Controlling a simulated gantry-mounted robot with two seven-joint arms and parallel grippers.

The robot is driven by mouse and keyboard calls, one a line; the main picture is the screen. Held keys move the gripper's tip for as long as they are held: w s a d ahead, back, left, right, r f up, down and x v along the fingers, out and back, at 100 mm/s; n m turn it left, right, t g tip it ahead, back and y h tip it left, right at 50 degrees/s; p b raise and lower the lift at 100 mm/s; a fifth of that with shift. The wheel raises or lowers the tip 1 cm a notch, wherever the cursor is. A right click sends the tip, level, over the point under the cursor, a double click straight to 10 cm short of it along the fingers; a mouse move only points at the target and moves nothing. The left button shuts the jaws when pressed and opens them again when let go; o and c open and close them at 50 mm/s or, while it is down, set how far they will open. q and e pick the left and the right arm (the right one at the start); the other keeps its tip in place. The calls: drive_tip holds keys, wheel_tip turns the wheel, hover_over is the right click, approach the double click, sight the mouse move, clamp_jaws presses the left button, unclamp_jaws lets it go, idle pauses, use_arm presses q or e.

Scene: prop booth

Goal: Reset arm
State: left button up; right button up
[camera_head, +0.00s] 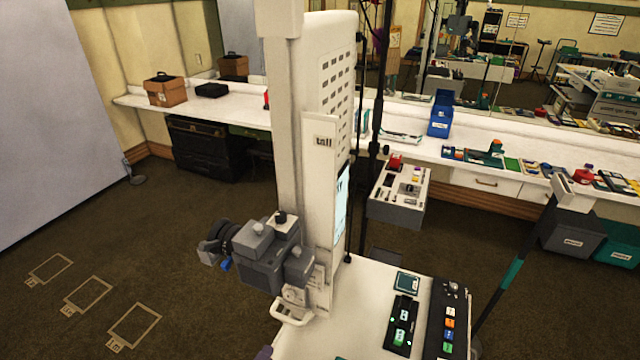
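Neither of my grippers shows in the camera_head view. A tall white column marked "tall" (322,190) stands in the middle, rising from a white base. A dark grey camera unit (268,252) is mounted low on the column's left side, its round lens end pointing left. A white loop handle (292,312) sits below it. A slanted dark pole with a teal band (512,272) and a pale head rises at the right. I cannot tell which part the task calls the arm.
The white base (375,300) carries a black panel (450,320) with several coloured buttons. A small grey cart (397,195) stands behind it. A long white counter (225,112) lines the back wall. Dark carpet (190,250) with outlined rectangles is clear at left. Grey and teal bins stand at right.

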use_arm(q)
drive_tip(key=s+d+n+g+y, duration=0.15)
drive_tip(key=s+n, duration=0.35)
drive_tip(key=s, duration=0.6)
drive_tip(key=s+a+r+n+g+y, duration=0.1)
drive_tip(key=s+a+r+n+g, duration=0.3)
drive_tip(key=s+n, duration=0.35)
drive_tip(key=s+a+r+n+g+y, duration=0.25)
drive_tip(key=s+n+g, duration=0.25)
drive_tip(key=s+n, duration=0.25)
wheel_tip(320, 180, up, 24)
drive_tip(key=p, duration=2.3)
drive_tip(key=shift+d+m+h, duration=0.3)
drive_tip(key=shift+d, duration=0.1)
